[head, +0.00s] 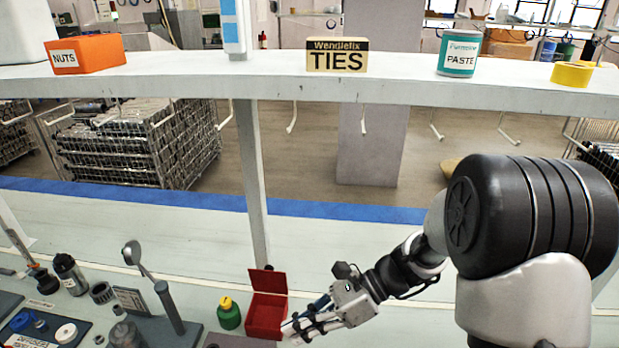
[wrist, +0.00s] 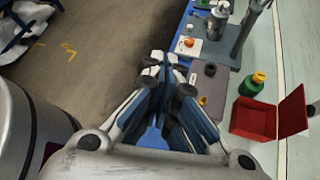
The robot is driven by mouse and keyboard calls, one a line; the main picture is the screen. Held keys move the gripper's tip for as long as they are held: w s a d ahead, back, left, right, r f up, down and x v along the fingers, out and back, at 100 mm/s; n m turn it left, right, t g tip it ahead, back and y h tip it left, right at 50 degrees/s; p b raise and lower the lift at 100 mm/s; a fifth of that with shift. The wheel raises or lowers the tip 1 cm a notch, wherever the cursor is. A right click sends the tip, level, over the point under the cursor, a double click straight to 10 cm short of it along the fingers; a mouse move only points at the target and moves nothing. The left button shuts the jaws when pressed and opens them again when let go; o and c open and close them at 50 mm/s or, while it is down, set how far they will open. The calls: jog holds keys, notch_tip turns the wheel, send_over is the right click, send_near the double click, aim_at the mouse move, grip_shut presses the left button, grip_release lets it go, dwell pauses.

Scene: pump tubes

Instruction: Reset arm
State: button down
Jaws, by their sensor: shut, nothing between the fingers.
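My arm reaches in from the right in the head view. My gripper (head: 290,328) hangs over the front of the bench, just right of and below an open red box (head: 265,314). In the wrist view my gripper (wrist: 172,62) points away with its fingers together and nothing between them. The red box (wrist: 254,119) with its lid raised stands to the right of the fingers there, apart from them.
A green bottle with a yellow cap (head: 229,314) stands beside the red box. Several tools and parts stand at the left of the bench. A shelf (head: 200,80) above holds an orange nuts box (head: 90,53), a ties box (head: 338,55) and a paste tub (head: 460,53).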

jog(key=s+d+r+n+t+h, duration=0.8)
jog(key=s+d+r+n+h, duration=0.3)
jog(key=s+d+n, duration=0.3)
jog(key=d+n, duration=0.2)
jog(key=n, duration=0.2)
jog(key=shift+s+r+n+h, duration=0.3)
jog(key=shift+r+n+h, duration=0.05)
jog(key=shift+n+h, duration=0.05)
